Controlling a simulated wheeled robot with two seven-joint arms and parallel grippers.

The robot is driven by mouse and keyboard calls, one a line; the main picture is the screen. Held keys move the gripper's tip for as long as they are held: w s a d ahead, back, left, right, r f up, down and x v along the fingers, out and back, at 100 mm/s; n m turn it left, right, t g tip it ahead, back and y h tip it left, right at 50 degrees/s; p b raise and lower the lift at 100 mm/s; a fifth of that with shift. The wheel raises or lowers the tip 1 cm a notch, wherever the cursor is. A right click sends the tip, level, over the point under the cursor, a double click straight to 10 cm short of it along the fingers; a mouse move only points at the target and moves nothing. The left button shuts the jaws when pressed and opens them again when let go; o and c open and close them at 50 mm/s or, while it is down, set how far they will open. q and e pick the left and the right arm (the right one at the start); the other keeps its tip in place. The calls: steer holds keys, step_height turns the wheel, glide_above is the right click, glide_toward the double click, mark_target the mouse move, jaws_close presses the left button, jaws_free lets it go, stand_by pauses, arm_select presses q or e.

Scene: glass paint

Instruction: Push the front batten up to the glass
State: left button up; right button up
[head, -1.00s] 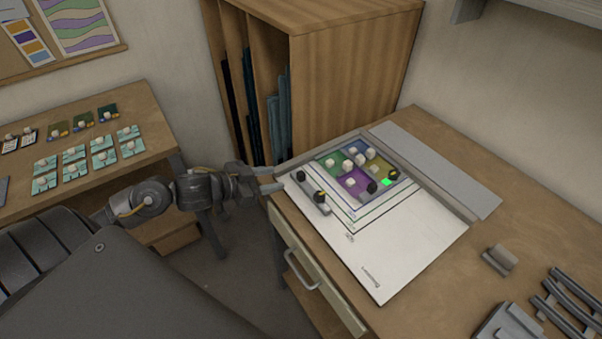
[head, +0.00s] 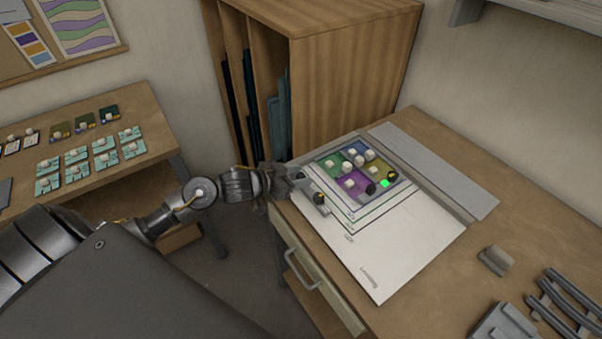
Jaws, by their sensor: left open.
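The glass panel (head: 337,186), with green, blue, purple and yellow patches and several pale knobs, lies at the far end of the white sheet. A short grey batten (head: 318,208) with a dark knob lies left of the glass, near the bench's front edge; I take it for the front batten. A strip of white sheet shows between it and the glass. My left gripper (head: 299,183) is open at the batten's far end, hiding part of it; I cannot tell whether they touch. My right gripper is not in view.
A bright green square (head: 384,183) and dark knobs mark the glass's right side. A long grey strip (head: 438,170) lies behind the sheet (head: 385,250). A small grey block (head: 496,260) and dark rails (head: 565,305) sit at right.

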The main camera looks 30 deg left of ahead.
arm_select(q)
steer(key=shift+w+d+f, duration=0.25)
steer(key=shift+w, duration=0.25)
jaws_close()
